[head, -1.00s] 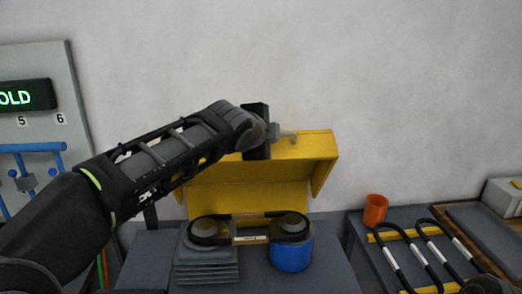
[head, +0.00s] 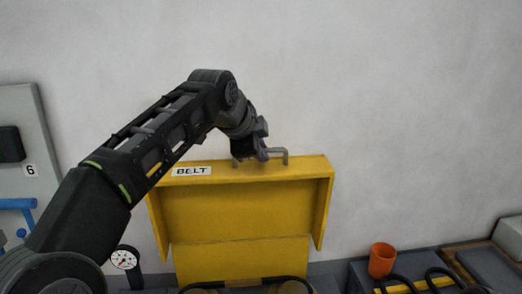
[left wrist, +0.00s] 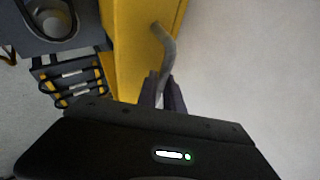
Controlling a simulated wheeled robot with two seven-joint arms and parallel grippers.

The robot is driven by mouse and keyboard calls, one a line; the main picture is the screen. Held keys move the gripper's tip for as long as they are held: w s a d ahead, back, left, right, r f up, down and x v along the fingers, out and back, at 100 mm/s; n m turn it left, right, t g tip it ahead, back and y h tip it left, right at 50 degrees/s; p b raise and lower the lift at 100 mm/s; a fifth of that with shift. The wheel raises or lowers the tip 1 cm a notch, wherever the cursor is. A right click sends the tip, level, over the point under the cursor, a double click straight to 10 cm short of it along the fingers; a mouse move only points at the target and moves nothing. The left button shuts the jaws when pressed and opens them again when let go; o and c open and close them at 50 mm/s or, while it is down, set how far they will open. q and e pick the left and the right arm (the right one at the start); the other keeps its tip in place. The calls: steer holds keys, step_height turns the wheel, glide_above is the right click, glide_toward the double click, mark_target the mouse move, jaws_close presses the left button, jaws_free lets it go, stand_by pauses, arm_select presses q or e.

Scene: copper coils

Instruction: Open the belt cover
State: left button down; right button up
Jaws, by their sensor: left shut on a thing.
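The yellow belt cover (head: 235,212) stands raised against the wall above the machine, with its inside facing me. A BELT label (head: 191,171) shows on its upper edge. A grey bar handle (head: 285,155) sticks up from that edge. My left gripper (head: 262,153) is shut on the handle, at the top of the cover. In the left wrist view the handle (left wrist: 166,45) runs down between the fingers (left wrist: 163,90), beside the yellow cover (left wrist: 135,40). The fingers hide part of the handle. My right gripper is out of view.
The black belt (head: 245,284) shows at the bottom below the cover. A round gauge (head: 124,259) is to the left. An orange cup (head: 382,260) and several spare belts (head: 425,281) are on the right-hand table. The wall space above the cover is free.

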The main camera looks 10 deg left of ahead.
arm_select(q)
steer(key=shift+f, duration=0.25)
steer(key=c, duration=1.8)
jaws_free()
steer(key=shift+r, duration=0.15)
steer(key=b+v, duration=0.1)
steer(key=v, duration=0.6)
steer(key=shift+s+a+r, duration=0.1)
steer(key=shift+s+r, duration=0.15)
steer(key=shift+r, duration=0.05)
